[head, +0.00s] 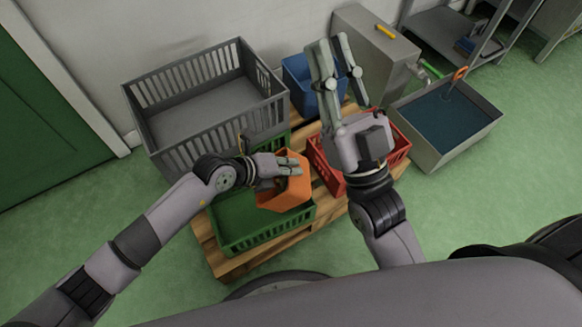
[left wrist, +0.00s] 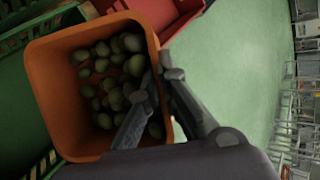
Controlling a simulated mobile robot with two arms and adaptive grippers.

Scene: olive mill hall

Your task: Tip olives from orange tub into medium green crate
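The orange tub (head: 294,192) is over the right part of the green crate (head: 262,236) in the head view. My left gripper (head: 290,166) is at the tub's upper edge. In the left wrist view the tub (left wrist: 50,95) holds many green olives (left wrist: 112,75). One finger of my left gripper (left wrist: 158,95) is inside the tub and the other outside, with the tub's wall between them. The tub looks tilted in the head view, where its olives are hidden. My right gripper (head: 331,55) is open and empty, raised above the red crate (head: 398,150).
A large grey crate (head: 215,110) stands behind the green crate, with a blue crate (head: 298,80) at the back. The crates share a wooden pallet (head: 225,264). A grey basin of dark liquid (head: 445,115) stands at the right. Green floor is open in front.

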